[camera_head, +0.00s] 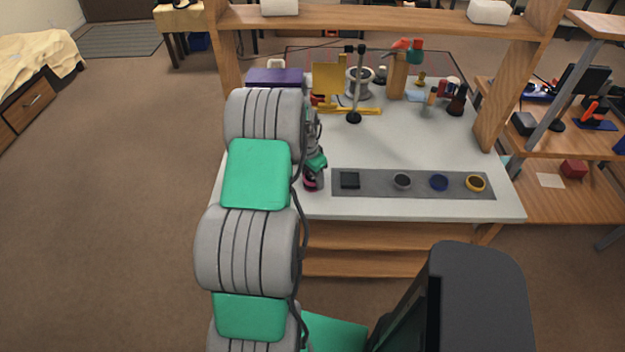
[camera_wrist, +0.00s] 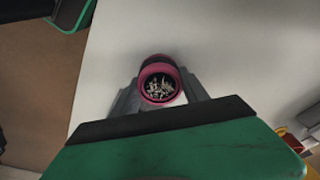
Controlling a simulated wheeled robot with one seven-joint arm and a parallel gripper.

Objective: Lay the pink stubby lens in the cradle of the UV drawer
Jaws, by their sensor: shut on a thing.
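The pink stubby lens shows in the wrist view as a pink-rimmed round barrel (camera_wrist: 160,62) with a glinting dark inside. My gripper (camera_wrist: 160,97) is shut on it, with a grey finger on either side. In the head view the lens (camera_head: 311,184) is a small dark and pink piece below my gripper (camera_head: 314,168), at the left end of the grey strip. I cannot tell whether it touches the table. A purple box (camera_head: 275,76) stands at the back left; I cannot tell whether it is the UV drawer. No cradle can be made out.
The grey strip (camera_head: 375,192) holds a black square (camera_head: 350,180) and several rings. A stand (camera_head: 354,90), a yellow panel (camera_head: 325,78), a white ringed pot (camera_head: 360,80) and small bottles crowd the back. The table's middle is clear. Wooden posts flank it.

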